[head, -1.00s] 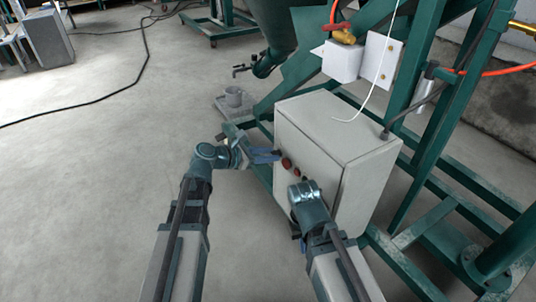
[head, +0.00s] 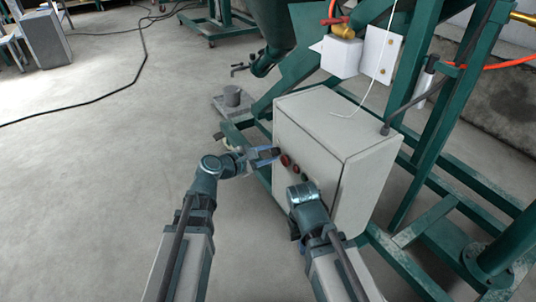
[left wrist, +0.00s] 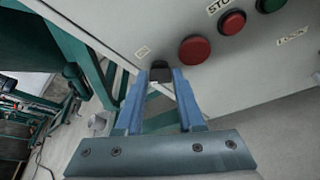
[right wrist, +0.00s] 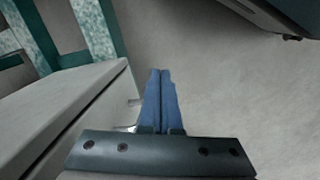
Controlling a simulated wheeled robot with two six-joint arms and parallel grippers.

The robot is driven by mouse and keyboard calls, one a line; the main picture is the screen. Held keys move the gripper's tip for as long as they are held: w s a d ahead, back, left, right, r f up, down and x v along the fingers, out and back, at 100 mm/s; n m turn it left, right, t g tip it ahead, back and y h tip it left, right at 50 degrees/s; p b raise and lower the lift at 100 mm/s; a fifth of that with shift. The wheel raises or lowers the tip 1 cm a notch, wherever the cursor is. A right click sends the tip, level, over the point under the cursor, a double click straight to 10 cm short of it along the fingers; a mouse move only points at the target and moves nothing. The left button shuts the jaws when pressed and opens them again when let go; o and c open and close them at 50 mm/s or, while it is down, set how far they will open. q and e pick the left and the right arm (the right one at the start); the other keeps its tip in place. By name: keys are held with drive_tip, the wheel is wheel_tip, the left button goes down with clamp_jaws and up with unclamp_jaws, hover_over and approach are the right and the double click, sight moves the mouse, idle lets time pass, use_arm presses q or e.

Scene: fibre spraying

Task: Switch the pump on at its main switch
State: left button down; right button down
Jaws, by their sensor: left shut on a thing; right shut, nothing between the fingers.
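The pump's control box (head: 335,130) is a pale grey cabinet right of centre in the head view. Its small black main switch (left wrist: 159,72) shows between the fingertips in the left wrist view. My left gripper (head: 273,153) is shut on the switch, its blue fingers (left wrist: 160,85) on either side of it. Beside the switch are a large red button (left wrist: 195,50), a smaller red button (left wrist: 231,22) and a green button (left wrist: 270,5). My right gripper (right wrist: 161,75) is shut and empty, low beside the box; the right arm hides it in the head view.
A green steel frame (head: 432,150) surrounds the box. A white cable (head: 376,85) hangs over its top.

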idle(0.3)
use_arm(q)
drive_tip(key=c, duration=0.8)
unclamp_jaws()
drive_tip(key=shift+s, duration=0.1)
